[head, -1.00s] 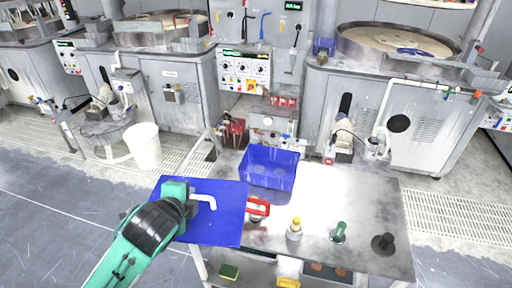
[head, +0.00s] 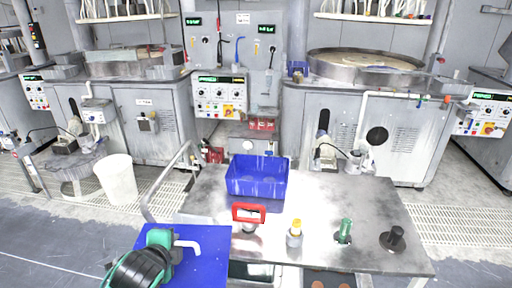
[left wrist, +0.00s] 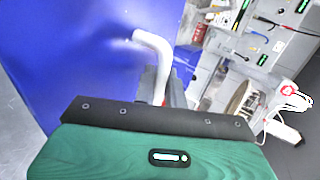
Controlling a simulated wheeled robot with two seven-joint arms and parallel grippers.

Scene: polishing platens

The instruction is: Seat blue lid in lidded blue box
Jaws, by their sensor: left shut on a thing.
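The blue lid (head: 207,262) is a flat blue panel with a white bent handle (head: 187,245). My left gripper (head: 172,243) is shut on the handle and holds the lid in front of the table's left front corner. In the left wrist view the lid (left wrist: 70,50) fills the upper left, and the white handle (left wrist: 155,55) runs down between the fingers. The open blue box (head: 257,180) stands upright on the table, behind and to the right of the lid, apart from it. My right gripper is not in view.
The metal table (head: 330,205) bears a red-handled tool (head: 248,213), a yellow-capped bottle (head: 295,233), a green-handled thing (head: 344,231) and a black knob-like thing (head: 394,238). A white bucket (head: 117,180) stands on the floor at left. The table's right rear is clear.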

